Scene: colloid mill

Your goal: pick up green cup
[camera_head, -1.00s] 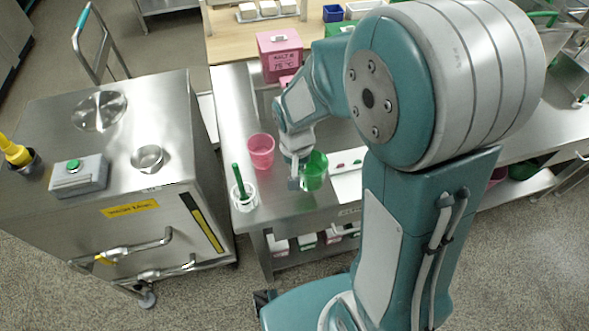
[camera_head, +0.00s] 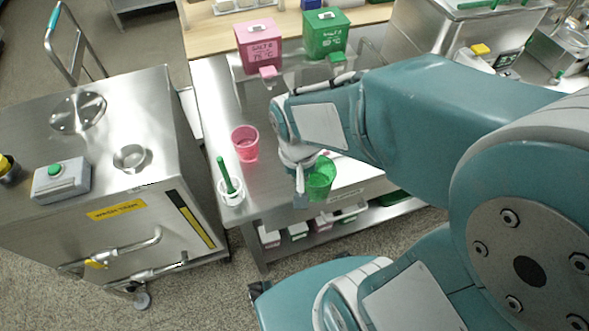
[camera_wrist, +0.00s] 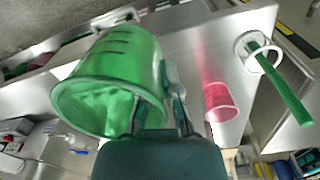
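The translucent green cup (camera_head: 321,178) is at my gripper (camera_head: 303,183), near the front edge of the steel table. In the wrist view the green cup (camera_wrist: 112,82) fills the left, with its open rim toward the camera. My gripper (camera_wrist: 162,105) is closed on the cup's side wall; one finger shows outside it and the other through the green wall. The cup appears held above the table; the gap beneath is hard to judge.
A pink cup (camera_head: 245,143) stands left of the green cup. A white holder with a green-handled tool (camera_head: 230,190) is at the table's front left. Pink (camera_head: 258,45) and green (camera_head: 326,34) boxes stand behind. A steel machine (camera_head: 100,180) is at the left.

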